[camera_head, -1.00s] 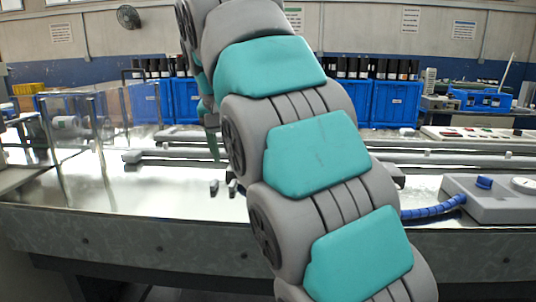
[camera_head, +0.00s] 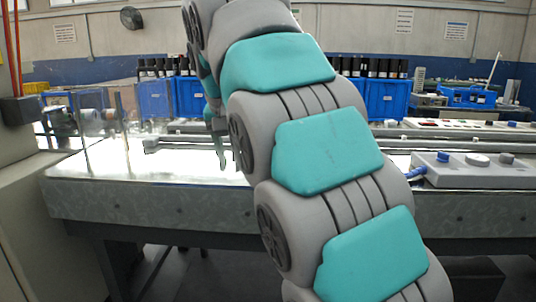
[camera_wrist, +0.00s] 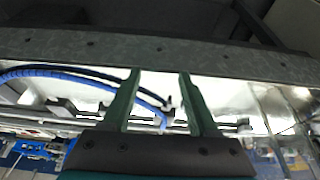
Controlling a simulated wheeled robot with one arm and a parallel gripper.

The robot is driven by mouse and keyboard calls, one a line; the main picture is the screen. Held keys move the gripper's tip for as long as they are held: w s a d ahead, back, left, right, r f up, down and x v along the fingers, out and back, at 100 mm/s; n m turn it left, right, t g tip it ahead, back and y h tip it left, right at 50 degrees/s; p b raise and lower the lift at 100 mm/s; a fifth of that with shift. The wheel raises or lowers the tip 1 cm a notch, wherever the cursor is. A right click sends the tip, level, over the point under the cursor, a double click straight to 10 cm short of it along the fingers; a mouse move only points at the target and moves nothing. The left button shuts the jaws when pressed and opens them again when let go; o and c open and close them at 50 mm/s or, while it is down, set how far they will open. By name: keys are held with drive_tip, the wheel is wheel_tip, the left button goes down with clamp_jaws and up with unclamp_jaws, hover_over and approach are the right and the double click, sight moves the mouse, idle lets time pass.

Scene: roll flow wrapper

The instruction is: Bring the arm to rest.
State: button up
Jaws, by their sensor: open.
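My arm (camera_head: 330,150), grey with teal pads, rises across the middle of the head view and bends over at the top. My gripper (camera_wrist: 161,74) shows in the wrist view with its two green fingers apart and nothing between them. Behind the fingers, the wrist view shows the bright top of the machine bench and dark blue hoses (camera_wrist: 70,74). In the head view part of the gripper hangs down left of my arm, over the bench (camera_head: 130,208), and seems clear of its surface. My arm hides the middle of the bench.
A control box (camera_head: 470,170) with knobs sits on the bench at right. Blue crates (camera_head: 388,98) with dark bottles stand behind. Dark floor shows in front of the bench.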

drive_tip(key=s+d+f+g, duration=0.3)
drive_tip(key=s+d+f, duration=0.85)
drive_tip(key=d, duration=0.35)
drive_tip(key=s+d+f+g, duration=0.1)
drive_tip(key=s+d+f, duration=0.2)
drive_tip(key=s+f, duration=0.6)
drive_tip(key=s+d+f+g, duration=0.2)
drive_tip(key=s+d+f, duration=0.1)
drive_tip(key=s+f, duration=0.7)
drive_tip(key=s, duration=0.4)
drive_tip(key=shift+d+n+y, duration=0.2)
drive_tip(key=shift+n+y, duration=0.1)
drive_tip(key=shift+n, duration=0.1)
